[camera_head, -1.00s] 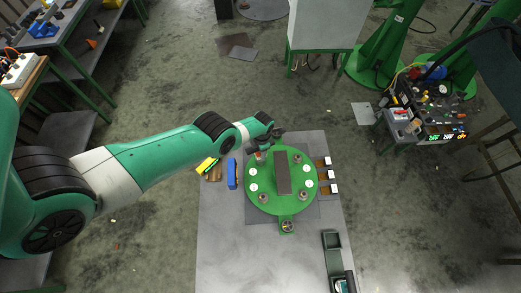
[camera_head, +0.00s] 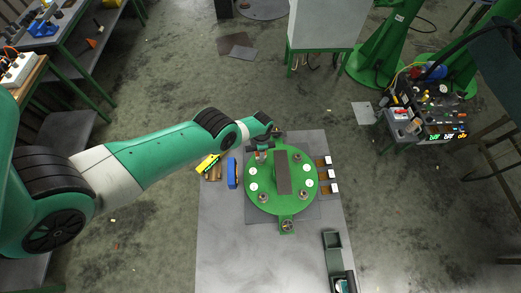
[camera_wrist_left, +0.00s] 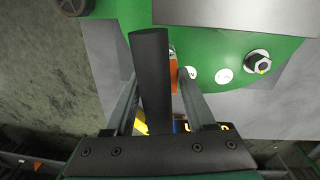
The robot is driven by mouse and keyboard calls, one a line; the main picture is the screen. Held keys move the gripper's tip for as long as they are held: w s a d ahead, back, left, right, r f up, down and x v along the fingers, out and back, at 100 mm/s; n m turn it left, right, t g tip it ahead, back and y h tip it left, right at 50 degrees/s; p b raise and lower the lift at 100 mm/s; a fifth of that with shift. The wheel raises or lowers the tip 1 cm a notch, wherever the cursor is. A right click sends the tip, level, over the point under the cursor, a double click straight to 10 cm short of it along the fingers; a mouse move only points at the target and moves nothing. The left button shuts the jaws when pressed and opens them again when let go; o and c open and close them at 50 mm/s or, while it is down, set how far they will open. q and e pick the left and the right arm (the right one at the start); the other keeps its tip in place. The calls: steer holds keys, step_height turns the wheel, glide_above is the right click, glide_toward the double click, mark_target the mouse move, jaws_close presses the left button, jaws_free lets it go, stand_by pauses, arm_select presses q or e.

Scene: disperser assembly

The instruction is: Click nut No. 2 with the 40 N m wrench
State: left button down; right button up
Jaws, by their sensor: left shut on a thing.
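My left gripper (camera_head: 262,148) is at the upper left rim of the round green plate (camera_head: 265,203). In the left wrist view its fingers close on a dark, cylindrical tool handle (camera_wrist_left: 151,75), which looks like the wrench. An orange part (camera_wrist_left: 173,75) shows behind the right finger; I cannot tell whether it belongs to the held tool. Nuts stand on the plate at the upper right (camera_head: 297,158), lower right (camera_head: 302,195) and lower left (camera_head: 263,197). The spot below the gripper is partly hidden, and the nut numbers are unreadable. My right gripper is out of view.
A yellow tool (camera_head: 208,163) and a blue tool (camera_head: 233,172) lie left of the plate. A grey bar (camera_head: 283,178) crosses the plate's middle. A dark green tray (camera_head: 332,240) is lower right; the table's front left is clear.

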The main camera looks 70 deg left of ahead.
arm_select(q)
steer(key=shift+w+r, duration=0.1)
steer(key=shift+r+p, duration=2.5)
steer(key=shift+p, duration=0.15)
